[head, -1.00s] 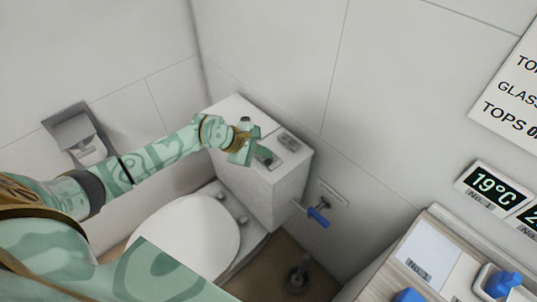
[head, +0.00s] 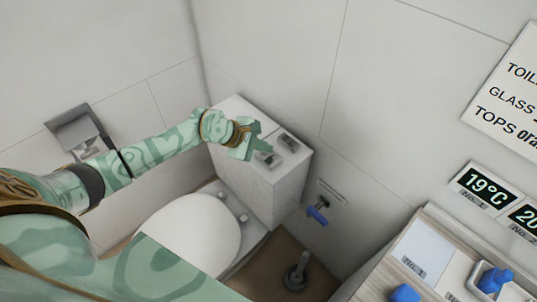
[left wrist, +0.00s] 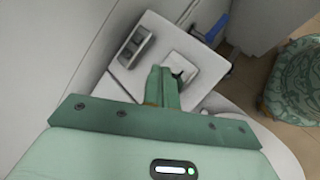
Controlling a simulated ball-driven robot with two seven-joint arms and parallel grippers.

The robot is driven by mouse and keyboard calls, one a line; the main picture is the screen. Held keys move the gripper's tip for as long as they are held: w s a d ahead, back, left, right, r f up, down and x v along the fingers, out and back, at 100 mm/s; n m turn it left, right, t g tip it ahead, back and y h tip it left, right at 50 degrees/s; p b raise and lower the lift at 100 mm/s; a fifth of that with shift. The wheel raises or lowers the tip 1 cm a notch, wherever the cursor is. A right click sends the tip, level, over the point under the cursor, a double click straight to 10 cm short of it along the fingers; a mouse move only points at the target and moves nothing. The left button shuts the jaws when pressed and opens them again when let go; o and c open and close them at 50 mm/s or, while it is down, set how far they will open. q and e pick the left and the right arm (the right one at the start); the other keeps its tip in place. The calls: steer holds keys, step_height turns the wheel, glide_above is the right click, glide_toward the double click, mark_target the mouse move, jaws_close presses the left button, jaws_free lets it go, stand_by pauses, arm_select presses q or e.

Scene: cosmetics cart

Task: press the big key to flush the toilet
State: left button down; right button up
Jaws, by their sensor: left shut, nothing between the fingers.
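The white toilet cistern (head: 248,178) stands against the wall, with its flat top facing up. Two raised grey key plates sit on that top: a far one (head: 289,142) and a near one (head: 265,158). My left gripper (head: 262,146) is shut and empty, just over the near plate and partly covering it. Contact cannot be told. In the left wrist view my shut fingers (left wrist: 165,78) overlap a pale square plate (left wrist: 195,70). Which key is biggest is unclear. My right gripper is out of view.
The toilet lid (head: 190,235) is below the cistern. A blue valve handle (head: 318,215) is on the wall to the right. A paper holder (head: 78,132) is on the left wall. A counter with a blue-topped item (head: 495,279) is at lower right.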

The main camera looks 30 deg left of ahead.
mark_target(265, 156)
arm_select(q)
steer(key=shift+r+p, duration=1.85)
steer(key=shift+r, duration=0.75)
steer(key=shift+f, duration=0.1)
